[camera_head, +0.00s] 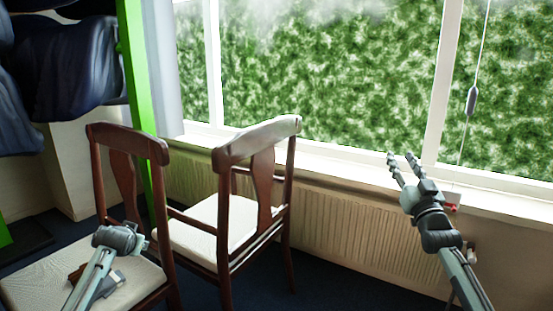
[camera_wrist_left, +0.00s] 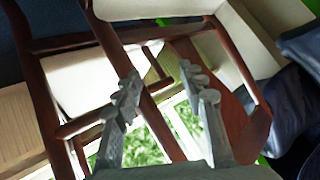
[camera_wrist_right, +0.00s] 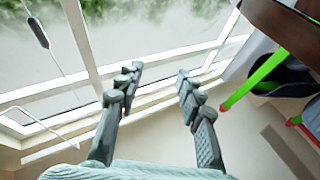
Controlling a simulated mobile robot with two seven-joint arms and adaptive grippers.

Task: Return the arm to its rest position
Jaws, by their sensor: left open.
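My right gripper (camera_head: 402,162) is raised in front of the window sill at the right in the head view. Its fingers are spread and empty, as the right wrist view (camera_wrist_right: 158,78) also shows. My left gripper (camera_head: 134,240) is low at the left, over the seat of the front chair (camera_head: 35,282). Its fingers are small and partly hidden in the head view. In the left wrist view (camera_wrist_left: 162,85) they stand apart with nothing between them, and chair frames show beyond.
A second wooden chair (camera_head: 262,133) with a white seat stands by the radiator (camera_head: 335,232). A green post (camera_head: 135,80) and dark blue bulky shapes (camera_head: 65,65) are at the left. A pull cord with a grey weight (camera_head: 472,100) hangs near my right gripper.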

